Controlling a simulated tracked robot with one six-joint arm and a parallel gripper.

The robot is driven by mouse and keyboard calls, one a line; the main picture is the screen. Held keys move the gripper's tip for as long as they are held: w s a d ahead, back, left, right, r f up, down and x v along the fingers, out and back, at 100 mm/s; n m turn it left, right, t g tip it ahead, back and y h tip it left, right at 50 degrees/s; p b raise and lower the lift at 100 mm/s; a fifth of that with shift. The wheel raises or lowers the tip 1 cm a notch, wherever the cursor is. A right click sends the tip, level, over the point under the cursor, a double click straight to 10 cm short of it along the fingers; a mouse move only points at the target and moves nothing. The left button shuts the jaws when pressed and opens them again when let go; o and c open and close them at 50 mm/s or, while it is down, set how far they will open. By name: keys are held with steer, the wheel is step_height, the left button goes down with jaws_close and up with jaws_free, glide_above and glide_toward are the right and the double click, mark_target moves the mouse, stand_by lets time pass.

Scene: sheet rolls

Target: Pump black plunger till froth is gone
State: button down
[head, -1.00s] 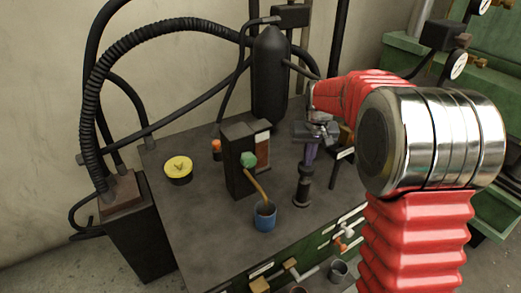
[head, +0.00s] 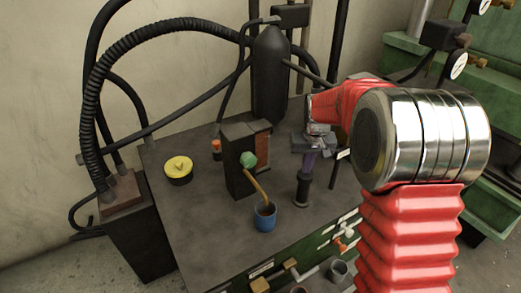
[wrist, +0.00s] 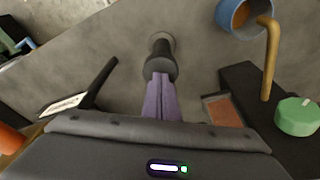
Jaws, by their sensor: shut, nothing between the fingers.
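The black plunger (head: 303,190) stands upright on the dark bench top, to the right of a black box. It also shows in the wrist view (wrist: 160,62). My gripper (head: 307,170) is shut and empty, with its purple fingers pointing down onto the plunger's top. In the wrist view, the fingertips (wrist: 160,80) meet or overlap the plunger's near end; I cannot tell how firmly they touch. The black box (head: 239,178) has a reddish-brown panel (wrist: 225,111), a green knob (head: 249,159) and a brass spout (head: 258,187) over a blue cup (head: 265,217). Froth cannot be made out.
A yellow-topped black pot (head: 178,170) stands at the left. A dark tank (head: 270,80) and thick black hoses (head: 95,95) rise behind. A black lever with a white label (wrist: 66,104) is beside the plunger. The bench's front left is clear.

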steer(key=shift+s, duration=0.1)
steer(key=shift+w+v, duration=0.25)
steer(key=shift+v, duration=0.9)
steer(key=shift+w+v, duration=0.25)
steer(key=shift+v, duration=0.9)
steer(key=shift+w+r, duration=0.1)
steer(key=shift+r, duration=0.15)
steer(key=shift+w+v, duration=0.2)
steer(key=shift+v, duration=0.75)
steer(key=shift+w+v, duration=0.2)
steer(key=shift+v, duration=0.75)
steer(key=shift+w+v, duration=0.2)
steer(key=shift+v, duration=0.75)
steer(key=shift+r, duration=0.1)
steer(key=s+r+t, duration=0.1)
steer(key=s+r, duration=0.1)
steer(key=s, duration=1.5)
steer(key=s+r+t, duration=0.1)
steer(key=s+t, duration=0.1)
steer(key=s, duration=1.5)
steer(key=shift+a+r, duration=0.25)
steer(key=shift+r, duration=0.1)
steer(key=c, duration=2.5)
jaws_free()
steer(key=shift+s, duration=0.1)
